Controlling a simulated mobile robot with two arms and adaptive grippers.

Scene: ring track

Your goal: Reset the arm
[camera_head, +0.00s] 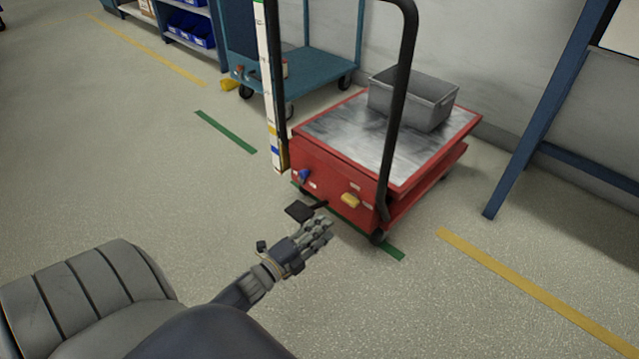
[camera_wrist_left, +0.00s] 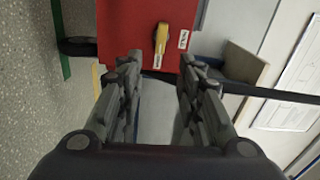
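My left arm reaches in from the bottom of the head view. Its left gripper (camera_head: 318,234) hangs over the floor in front of the red lift cart (camera_head: 335,190), near the black pedal (camera_head: 299,211). In the left wrist view the two fingers of the gripper (camera_wrist_left: 162,75) stand apart with nothing held between them. Beyond them are the cart's red end face (camera_wrist_left: 125,35) and its yellow lever (camera_wrist_left: 161,42), clear of the fingers. The lever (camera_head: 350,200) also shows in the head view. My right gripper is in neither view.
A grey bin (camera_head: 412,98) stands on the cart's metal top. A black push handle (camera_head: 398,100) rises from the cart's near end. A blue trolley (camera_head: 318,70) stands behind left. A blue frame (camera_head: 545,110) is at right. Open floor (camera_head: 170,190) lies to the left.

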